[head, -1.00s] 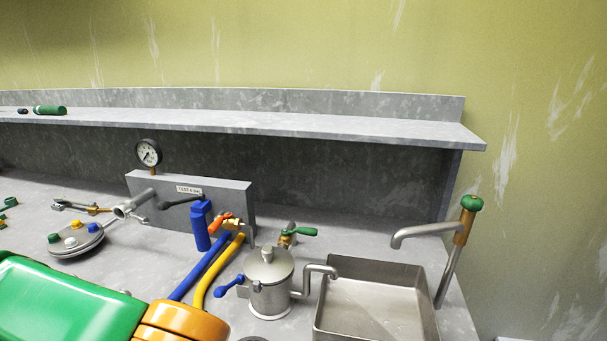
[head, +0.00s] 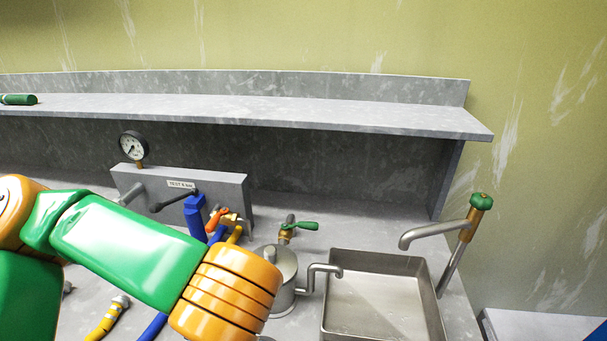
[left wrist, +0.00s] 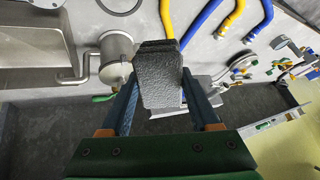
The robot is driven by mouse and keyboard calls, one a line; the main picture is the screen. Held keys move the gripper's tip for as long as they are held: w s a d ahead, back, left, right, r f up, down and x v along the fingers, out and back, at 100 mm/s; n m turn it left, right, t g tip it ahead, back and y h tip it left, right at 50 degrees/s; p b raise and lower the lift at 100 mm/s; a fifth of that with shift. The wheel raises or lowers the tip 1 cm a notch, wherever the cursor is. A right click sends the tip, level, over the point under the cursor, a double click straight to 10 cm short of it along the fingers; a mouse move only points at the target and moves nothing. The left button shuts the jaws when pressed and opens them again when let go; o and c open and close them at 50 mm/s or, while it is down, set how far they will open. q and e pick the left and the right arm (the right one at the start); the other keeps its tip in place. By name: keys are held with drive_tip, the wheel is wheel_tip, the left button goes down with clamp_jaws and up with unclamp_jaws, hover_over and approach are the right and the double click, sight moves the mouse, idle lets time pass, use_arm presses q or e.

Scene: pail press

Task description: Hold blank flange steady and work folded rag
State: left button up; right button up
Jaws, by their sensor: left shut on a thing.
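My left gripper (left wrist: 160,76) is shut on a dark grey, layered, rough-textured block, which looks like the folded rag (left wrist: 160,88). It shows between the two blue-grey fingers in the left wrist view. In the head view my left arm crosses the lower left and the gripper is out of frame. I cannot pick out the blank flange in either view. My right gripper is not in view.
A lidded steel pot (head: 286,262) stands beside a steel sink (head: 385,300) with a green-topped tap (head: 478,203). A grey test block (head: 225,190) carries a gauge (head: 133,146). Blue (left wrist: 207,22) and yellow (left wrist: 165,18) hoses lie on the bench. A shelf (head: 280,112) overhangs the back.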

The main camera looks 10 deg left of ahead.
use_arm(q)
drive_tip(key=shift+s+d+f, duration=0.1)
drive_tip(key=shift+s+d, duration=0.1)
drive_tip(key=shift+d, duration=0.05)
drive_tip(key=w+d+f+g+h, duration=0.1)
drive_tip(key=d+f, duration=0.4)
drive_tip(key=w+d+f+g+h, duration=0.1)
drive_tip(key=w+d+f, duration=0.1)
drive_tip(key=d+f, duration=0.2)
drive_tip(key=w+d+f+g+h, duration=0.1)
drive_tip(key=d+f+g+h, duration=0.1)
drive_tip(key=d+f, duration=0.3)
drive_tip(key=shift+w+d+f, duration=0.25)
drive_tip(key=shift+d+f, duration=0.05)
drive_tip(key=shift+d, duration=0.3)
drive_tip(key=s, duration=0.3)
drive_tip(key=shift+s+a+r, duration=0.1)
drive_tip(key=shift+s, duration=0.25)
drive_tip(key=shift+r, duration=1.05)
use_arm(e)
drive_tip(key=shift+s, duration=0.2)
